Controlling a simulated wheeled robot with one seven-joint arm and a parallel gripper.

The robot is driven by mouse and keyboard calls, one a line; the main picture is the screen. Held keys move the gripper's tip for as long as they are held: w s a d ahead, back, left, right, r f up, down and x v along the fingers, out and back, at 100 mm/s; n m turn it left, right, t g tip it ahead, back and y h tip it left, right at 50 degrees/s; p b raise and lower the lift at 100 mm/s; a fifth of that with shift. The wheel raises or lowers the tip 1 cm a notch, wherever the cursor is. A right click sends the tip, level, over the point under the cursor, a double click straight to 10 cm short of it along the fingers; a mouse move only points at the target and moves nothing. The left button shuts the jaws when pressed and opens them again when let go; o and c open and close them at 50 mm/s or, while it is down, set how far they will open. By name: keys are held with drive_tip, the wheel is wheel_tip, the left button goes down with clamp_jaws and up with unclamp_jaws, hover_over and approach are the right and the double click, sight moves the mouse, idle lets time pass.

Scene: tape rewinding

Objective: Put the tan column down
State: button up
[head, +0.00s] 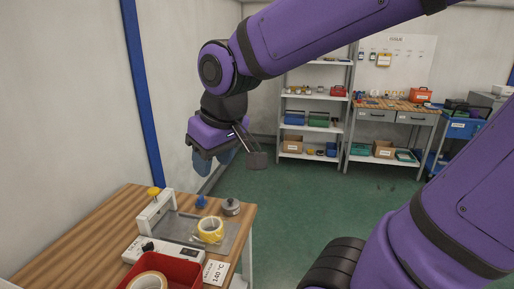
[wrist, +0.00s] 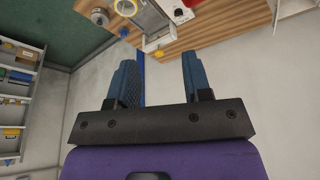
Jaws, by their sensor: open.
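My gripper (head: 213,160) hangs in the air above and beyond the far end of the wooden table (head: 112,212). In the wrist view my gripper (wrist: 160,72) has its two blue fingers apart, with nothing between them. I cannot make out a tan column in either view. On the table stand a small blue piece (head: 201,202), a grey cylinder (head: 231,207) and a yellow tape roll (head: 210,231). A tan tape roll (head: 149,281) lies in a red tray (head: 186,269), cut off by the frame's lower edge.
A white device with a yellow knob (head: 154,191) stands on the table near the wall. A small sign (head: 215,272) stands by the red tray. Shelves (head: 316,105) and a workbench (head: 392,108) stand at the back. The green floor between is clear.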

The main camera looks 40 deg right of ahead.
drive_tip(key=s+d+r+m+t, duration=0.1)
drive_tip(key=s+d+r, duration=0.2)
drive_tip(key=s, duration=0.4)
drive_tip(key=shift+s+d+r+m, duration=0.2)
drive_tip(key=shift+s+d+m, duration=0.15)
drive_tip(key=shift+d, duration=0.2)
